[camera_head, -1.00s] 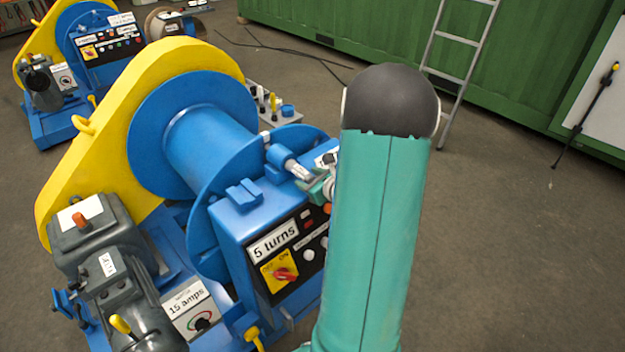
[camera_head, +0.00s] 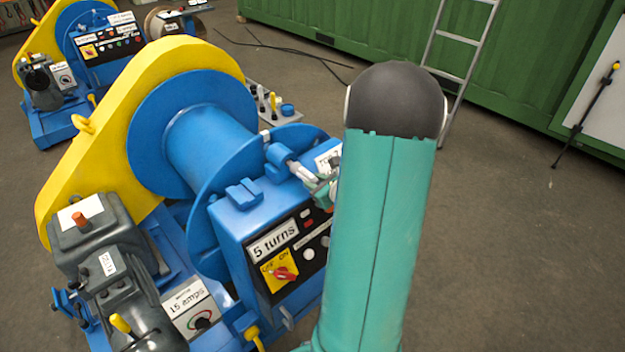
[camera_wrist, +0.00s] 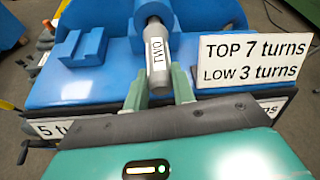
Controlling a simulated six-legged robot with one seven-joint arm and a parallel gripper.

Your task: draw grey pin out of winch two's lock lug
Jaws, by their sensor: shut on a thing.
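The grey pin (camera_wrist: 158,62), with a "TWO" label on it, stands between the two green fingers of my gripper (camera_wrist: 160,88), which is shut on its near end. The pin's far end meets the round blue lock lug (camera_wrist: 152,9) on top of the winch housing; how deep it sits inside I cannot tell. In the head view the pin (camera_head: 302,172) pokes out of the lug (camera_head: 279,156) toward my gripper (camera_head: 322,188), which is partly hidden behind my teal arm.
A white "TOP 7 turns, LOW 3 turns" plate (camera_wrist: 250,60) stands close right of the pin. A blue notched block (camera_wrist: 82,48) is at left. The "5 turns" panel (camera_head: 275,242) with a red switch is below. Open floor (camera_head: 520,250) lies at right.

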